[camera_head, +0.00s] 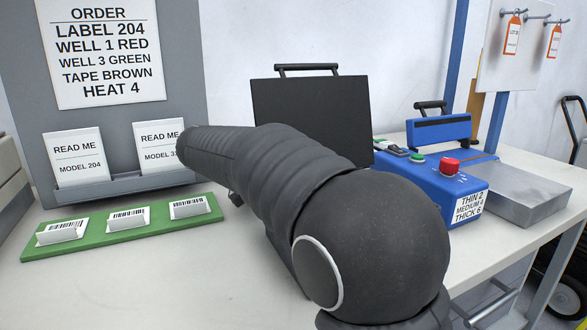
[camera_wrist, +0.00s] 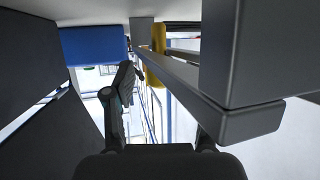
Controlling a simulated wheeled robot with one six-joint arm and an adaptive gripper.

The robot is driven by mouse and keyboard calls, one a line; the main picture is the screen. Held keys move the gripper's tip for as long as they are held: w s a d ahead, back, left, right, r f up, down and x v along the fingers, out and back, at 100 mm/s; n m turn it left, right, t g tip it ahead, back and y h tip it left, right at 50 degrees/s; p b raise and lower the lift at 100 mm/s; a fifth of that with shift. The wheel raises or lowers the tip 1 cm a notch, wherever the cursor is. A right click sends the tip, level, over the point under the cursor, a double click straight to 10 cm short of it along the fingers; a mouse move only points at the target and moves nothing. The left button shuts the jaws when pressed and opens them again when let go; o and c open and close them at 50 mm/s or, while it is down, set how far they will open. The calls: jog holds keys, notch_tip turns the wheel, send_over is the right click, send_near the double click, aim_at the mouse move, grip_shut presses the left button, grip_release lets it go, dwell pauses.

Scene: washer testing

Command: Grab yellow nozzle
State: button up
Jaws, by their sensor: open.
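A yellow upright piece (camera_wrist: 153,68) shows in the wrist view, just beyond my gripper (camera_wrist: 160,95) and partly covered by a grey bar. I cannot tell whether it is the nozzle. In the head view, a yellow-brown piece (camera_head: 475,102) stands behind the blue machine, and its shape is mostly hidden. No clear nozzle shows there. My gripper is open, with nothing seen between its fingers. Its left finger shows plainly; the right one is mostly hidden by grey parts. In the head view my dark arm fills the middle and the gripper is not visible.
The blue machine (camera_head: 440,185) with a red button stands right of my arm, beside a grey metal block (camera_head: 520,193). A black case (camera_head: 309,112) stands behind my arm. A green strip (camera_head: 85,240) with label cards lies at left. A grey bar (camera_wrist: 215,90) is close to my gripper.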

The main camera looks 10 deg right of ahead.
jog(key=shift+d, duration=0.1)
grip_shut()
dwell(0.3)
